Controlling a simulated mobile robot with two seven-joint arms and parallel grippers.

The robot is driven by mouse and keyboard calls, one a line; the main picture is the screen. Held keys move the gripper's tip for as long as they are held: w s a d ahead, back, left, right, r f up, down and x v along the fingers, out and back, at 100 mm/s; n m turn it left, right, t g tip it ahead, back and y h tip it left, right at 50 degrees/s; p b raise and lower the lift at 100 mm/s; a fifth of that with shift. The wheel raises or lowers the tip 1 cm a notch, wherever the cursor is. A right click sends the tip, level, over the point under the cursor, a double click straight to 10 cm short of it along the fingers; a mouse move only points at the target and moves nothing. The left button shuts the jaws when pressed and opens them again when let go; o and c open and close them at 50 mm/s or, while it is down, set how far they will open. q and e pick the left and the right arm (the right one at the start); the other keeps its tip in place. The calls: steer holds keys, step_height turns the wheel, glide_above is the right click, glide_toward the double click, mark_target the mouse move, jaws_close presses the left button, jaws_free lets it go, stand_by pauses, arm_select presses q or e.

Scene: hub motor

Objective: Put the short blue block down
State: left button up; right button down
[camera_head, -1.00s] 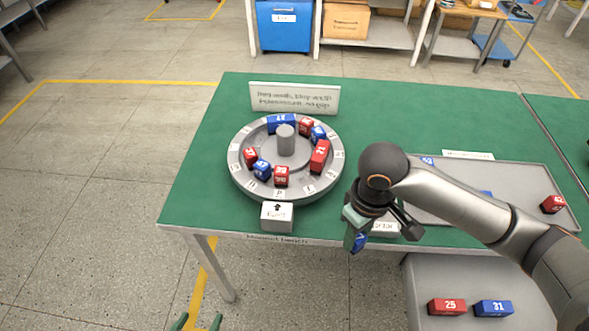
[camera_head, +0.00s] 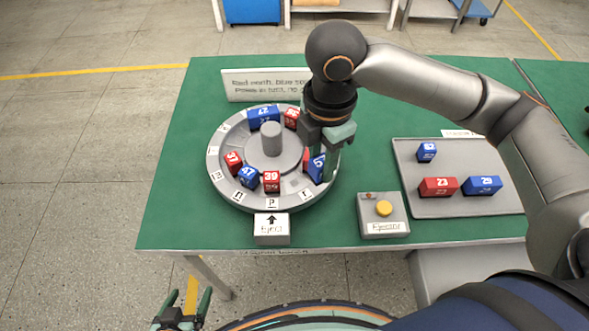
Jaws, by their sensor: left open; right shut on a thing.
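My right gripper (camera_head: 326,166) is over the right side of the round grey hub (camera_head: 213,178). It is shut on a short blue block (camera_head: 316,170), which is partly covered by the fingers. The block is at the hub's ring, beside a red block (camera_head: 306,158) that is mostly hidden. I cannot tell whether the held block touches the ring floor. My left gripper (camera_head: 184,300) is open and empty at the bottom left, off the table and far from the hub.
The ring also holds a long blue block (camera_head: 264,117) and several red and blue blocks around a central post (camera_head: 271,138). An eject box (camera_head: 271,229) and an ejector button box (camera_head: 384,215) stand in front. A grey tray (camera_head: 408,177) with blocks is at right.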

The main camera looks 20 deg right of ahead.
steer(key=w+a+f, duration=0.1)
steer(key=w+f, duration=0.1)
steer(key=w+a+f, duration=0.1)
steer(key=w+f, duration=0.1)
steer(key=w+a+f, duration=0.1)
steer(key=w+f, duration=0.1)
steer(key=shift+f+b, duration=0.35)
steer(key=shift+b, duration=0.05)
steer(key=shift+d+f, duration=0.1)
steer(key=shift+f, duration=1.35)
steer(key=shift+s+f, duration=0.1)
steer(key=shift+f, duration=0.05)
steer(key=c, duration=0.5)
jaws_free()
step_height(320, 180, up, 12)
steer(key=shift+r+p, duration=0.2)
steer(key=shift+p, duration=0.25)
